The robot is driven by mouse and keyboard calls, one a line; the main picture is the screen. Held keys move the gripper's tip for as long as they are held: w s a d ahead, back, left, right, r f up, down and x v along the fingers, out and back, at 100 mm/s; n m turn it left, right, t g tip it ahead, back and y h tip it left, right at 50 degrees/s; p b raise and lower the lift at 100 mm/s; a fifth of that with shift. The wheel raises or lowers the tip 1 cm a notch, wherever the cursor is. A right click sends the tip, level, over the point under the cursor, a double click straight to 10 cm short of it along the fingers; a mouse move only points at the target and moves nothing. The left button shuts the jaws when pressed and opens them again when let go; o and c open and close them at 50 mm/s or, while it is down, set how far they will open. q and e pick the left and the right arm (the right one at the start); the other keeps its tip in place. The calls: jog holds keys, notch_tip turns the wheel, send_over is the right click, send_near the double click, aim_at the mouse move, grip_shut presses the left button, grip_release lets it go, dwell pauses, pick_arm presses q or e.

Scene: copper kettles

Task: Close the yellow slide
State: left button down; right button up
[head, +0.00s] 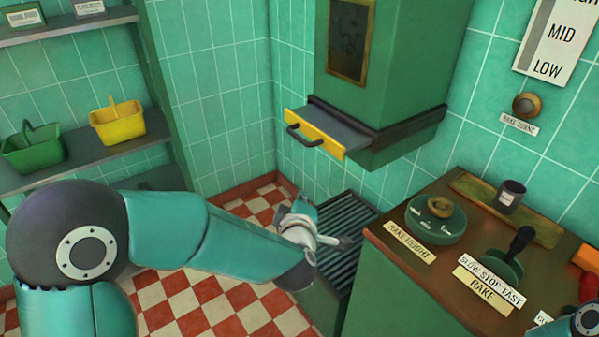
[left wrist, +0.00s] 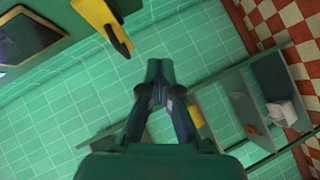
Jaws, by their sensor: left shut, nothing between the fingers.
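The yellow slide (head: 313,133) juts out of the bottom of a green hopper (head: 383,80) on the tiled wall. Its grey plate shows behind the yellow front, which carries a dark handle (head: 305,136). In the left wrist view the slide's yellow front (left wrist: 97,20) is at the top left. My left gripper (head: 345,242) is below the slide, apart from it, above a dark grate. In the left wrist view its fingers (left wrist: 160,72) are together and hold nothing. My right gripper is not visible.
A wooden-topped console (head: 470,262) with a dial (head: 436,218) and a lever (head: 521,240) stands at the right. A slatted dark grate (head: 362,225) lies beneath the hopper. Shelves at the left hold a green basket (head: 32,150) and a yellow basket (head: 118,124).

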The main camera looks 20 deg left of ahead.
pick_arm(q)
notch_tip(320, 180, up, 7)
jog(key=a+n+t+y, duration=0.1)
jog(key=a+n+y, duration=0.15)
jog(key=n, duration=0.25)
jog(key=p, duration=0.1)
send_near(301, 142)
jog(key=w+a, duration=0.1)
jog(key=a, duration=0.2)
jog(key=w, duration=0.1)
jog(key=w+d+p, duration=0.1)
jog(key=w, duration=0.1)
jog(key=shift+w+d+f+m, duration=0.15)
jog(key=shift+f+m, duration=0.15)
jog(key=shift+f, duration=0.1)
jog(key=shift+w+d+f, duration=0.15)
jog(key=shift+w, duration=0.25)
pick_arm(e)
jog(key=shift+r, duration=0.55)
